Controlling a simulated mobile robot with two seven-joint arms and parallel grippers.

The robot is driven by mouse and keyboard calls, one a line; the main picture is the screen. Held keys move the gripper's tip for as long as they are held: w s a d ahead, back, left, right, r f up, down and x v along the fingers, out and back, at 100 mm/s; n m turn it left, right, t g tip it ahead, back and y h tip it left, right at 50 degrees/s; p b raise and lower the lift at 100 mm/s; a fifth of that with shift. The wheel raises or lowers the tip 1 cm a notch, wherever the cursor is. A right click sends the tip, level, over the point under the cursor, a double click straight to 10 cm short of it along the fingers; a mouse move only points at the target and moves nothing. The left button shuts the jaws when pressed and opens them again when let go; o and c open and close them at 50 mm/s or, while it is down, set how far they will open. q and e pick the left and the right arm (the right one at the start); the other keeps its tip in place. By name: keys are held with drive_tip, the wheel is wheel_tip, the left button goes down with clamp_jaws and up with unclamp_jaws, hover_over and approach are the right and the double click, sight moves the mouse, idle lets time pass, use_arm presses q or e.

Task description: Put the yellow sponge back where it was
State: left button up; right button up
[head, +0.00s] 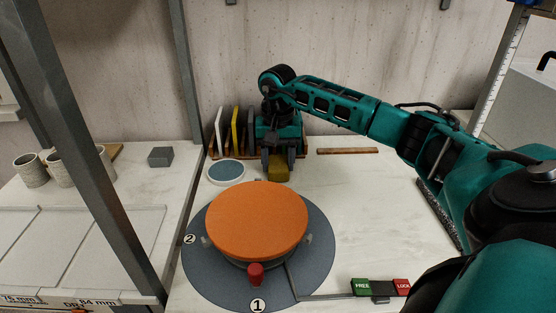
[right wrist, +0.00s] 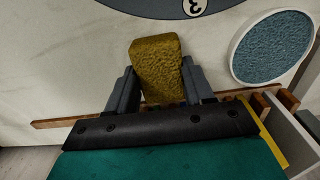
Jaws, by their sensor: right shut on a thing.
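The yellow sponge (head: 278,169) is a mustard-coloured block near the back of the white worktop. My right gripper (head: 278,160) is over it, with its fingers pointing down. In the right wrist view the sponge (right wrist: 157,70) sits between the two fingers of my right gripper (right wrist: 155,85), which are shut on its sides. From these frames I cannot tell whether the sponge touches the worktop. My left gripper is not in view.
An orange disc (head: 257,220) on a dark round base (head: 200,260) with a red knob (head: 256,275) fills the front. A round blue-grey pad (head: 226,171) lies left of the sponge. Upright plates (head: 219,132) stand in a rack behind. A wooden strip (head: 348,151) lies right.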

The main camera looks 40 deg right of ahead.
sight(278, 163)
drive_tip(key=shift+f, duration=0.1)
drive_tip(key=shift+f, duration=0.15)
drive_tip(key=o, duration=1.1)
wheel_tip(278, 163, up, 12)
drive_tip(key=shift+r+p, duration=0.25)
drive_tip(key=shift+p, duration=0.25)
